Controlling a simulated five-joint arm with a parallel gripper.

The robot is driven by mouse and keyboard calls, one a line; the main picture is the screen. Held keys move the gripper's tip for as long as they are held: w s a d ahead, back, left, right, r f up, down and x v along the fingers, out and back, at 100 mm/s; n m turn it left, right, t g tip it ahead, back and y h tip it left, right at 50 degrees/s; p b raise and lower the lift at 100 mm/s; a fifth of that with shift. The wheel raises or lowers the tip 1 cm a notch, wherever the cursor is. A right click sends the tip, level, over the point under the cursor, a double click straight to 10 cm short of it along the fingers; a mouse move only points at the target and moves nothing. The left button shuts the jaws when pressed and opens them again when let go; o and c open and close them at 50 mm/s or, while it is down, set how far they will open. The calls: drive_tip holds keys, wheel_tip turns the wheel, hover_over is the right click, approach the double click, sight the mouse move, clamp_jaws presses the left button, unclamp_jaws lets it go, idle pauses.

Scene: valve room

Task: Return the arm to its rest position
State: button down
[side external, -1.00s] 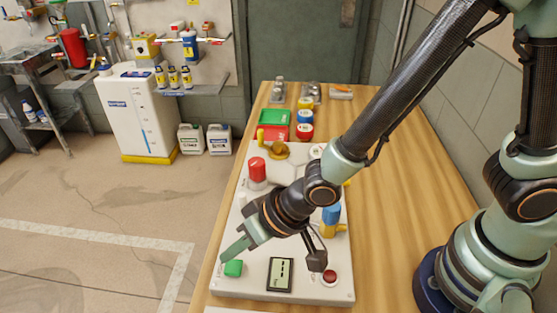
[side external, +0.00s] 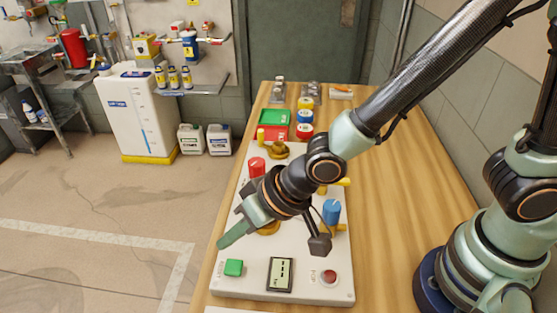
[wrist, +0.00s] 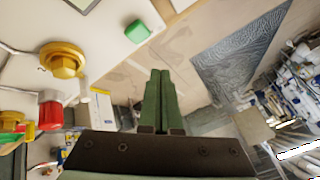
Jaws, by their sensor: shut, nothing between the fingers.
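My gripper (side external: 222,244) is shut and empty. In the side view its green fingers point down and to the left, above the left edge of the white control panel (side external: 318,290). The fingertips are apart from the green button (side external: 233,267), which lies a little below them in the picture. In the wrist view my closed fingers (wrist: 160,75) point past the panel's edge toward the floor. The green button also shows in the wrist view (wrist: 137,31). My forearm slants down from the upper right and hides part of the panel.
The panel carries a display (side external: 280,274), a red button (side external: 329,278), a blue knob (side external: 331,212), a red knob (side external: 257,167) and brass parts (side external: 279,151). Coloured trays (side external: 273,117) and tape rolls (side external: 305,116) lie behind it. The wooden table (side external: 400,190) is clear on the right.

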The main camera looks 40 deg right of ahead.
drive_tip(key=w+d+r+h, duration=0.1)
drive_tip(key=w+d+r, duration=0.35)
drive_tip(key=d, duration=0.35)
drive_tip(key=s+d+r+h, duration=0.2)
drive_tip(key=s+d+r, duration=0.1)
drive_tip(key=d, duration=0.7)
drive_tip(key=s+d+r+m+h, duration=0.1)
drive_tip(key=s+d+r+h, duration=0.1)
drive_tip(key=d+r, duration=0.4)
drive_tip(key=s+d, duration=0.1)
drive_tip(key=d, duration=0.4)
drive_tip(key=shift+r, duration=0.15)
